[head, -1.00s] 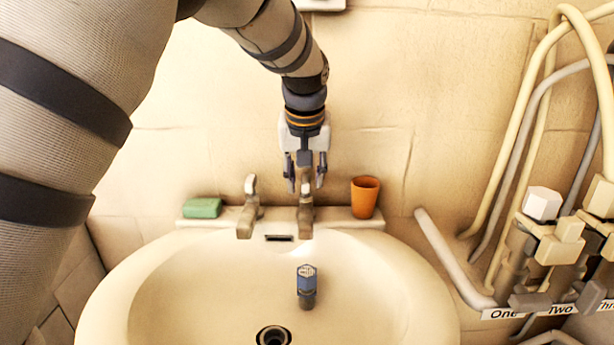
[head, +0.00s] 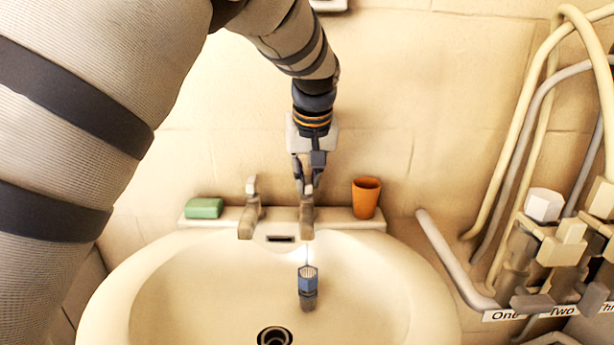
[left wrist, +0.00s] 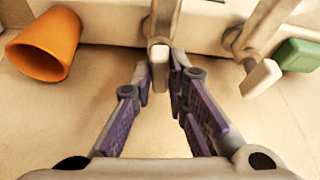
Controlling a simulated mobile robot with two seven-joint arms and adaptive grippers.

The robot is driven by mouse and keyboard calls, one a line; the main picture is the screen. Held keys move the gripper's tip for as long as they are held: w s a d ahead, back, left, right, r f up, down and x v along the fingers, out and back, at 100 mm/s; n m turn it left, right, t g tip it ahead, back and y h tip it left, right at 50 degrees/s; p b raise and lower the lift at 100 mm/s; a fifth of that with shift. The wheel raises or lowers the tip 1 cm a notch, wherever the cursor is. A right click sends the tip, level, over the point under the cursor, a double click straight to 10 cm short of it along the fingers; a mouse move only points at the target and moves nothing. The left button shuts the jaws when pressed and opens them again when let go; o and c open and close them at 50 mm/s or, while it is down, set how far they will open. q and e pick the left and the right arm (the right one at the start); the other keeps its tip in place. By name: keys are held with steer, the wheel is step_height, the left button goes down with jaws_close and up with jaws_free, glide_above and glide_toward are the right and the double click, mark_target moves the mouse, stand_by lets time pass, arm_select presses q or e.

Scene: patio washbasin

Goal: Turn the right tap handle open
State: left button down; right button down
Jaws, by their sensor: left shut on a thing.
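The right tap (head: 307,218) stands on the basin's back ledge, its spout toward me. My left gripper (head: 308,190) comes down onto it from above, fingers shut on the right tap handle. In the left wrist view the pale handle end (left wrist: 159,68) sits between the fingertips (left wrist: 160,80), and the fingers partly cover it. A thin bright streak, which looks like water, runs down from the spout. The left tap (head: 249,212) stands apart to the left, untouched. My right gripper is not in view.
A green soap bar (head: 204,208) lies on the ledge at left; an orange cup (head: 366,198) stands close right of the gripper. A blue and grey object (head: 307,286) is in the white basin (head: 400,290). Pipes and valves (head: 543,204) crowd the right side.

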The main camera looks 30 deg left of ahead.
arm_select(q)
steer(key=n, duration=0.2)
steer(key=shift+w+d+f+n+g+y, duration=0.1)
steer(key=shift+w+f+n+g+y, duration=0.1)
steer(key=shift+n+g+y, duration=0.2)
steer(key=n, duration=0.1)
steer(key=n+g+b, duration=0.1)
steer(key=n, duration=0.1)
steer(key=shift+w+d+f+n+y, duration=0.1)
steer(key=shift+w+n+y, duration=0.05)
steer(key=shift+n+y, duration=0.2)
steer(key=n+b, duration=0.1)
steer(key=n+g, duration=0.1)
steer(key=n, duration=0.1)
steer(key=n+g+b, duration=0.1)
steer(key=n, duration=0.1)
steer(key=shift+w+b, duration=0.25)
steer(key=shift+b, duration=0.1)
steer(key=shift+w+n+g+b, duration=0.1)
steer(key=shift+n+g+b, duration=0.6)
steer(key=shift+n, duration=0.95)
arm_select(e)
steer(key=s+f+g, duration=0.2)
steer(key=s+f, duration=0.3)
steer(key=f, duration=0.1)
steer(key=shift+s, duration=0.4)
arm_select(q)
steer(key=shift+r, duration=0.2)
steer(key=c, duration=1.6)
jaws_free()
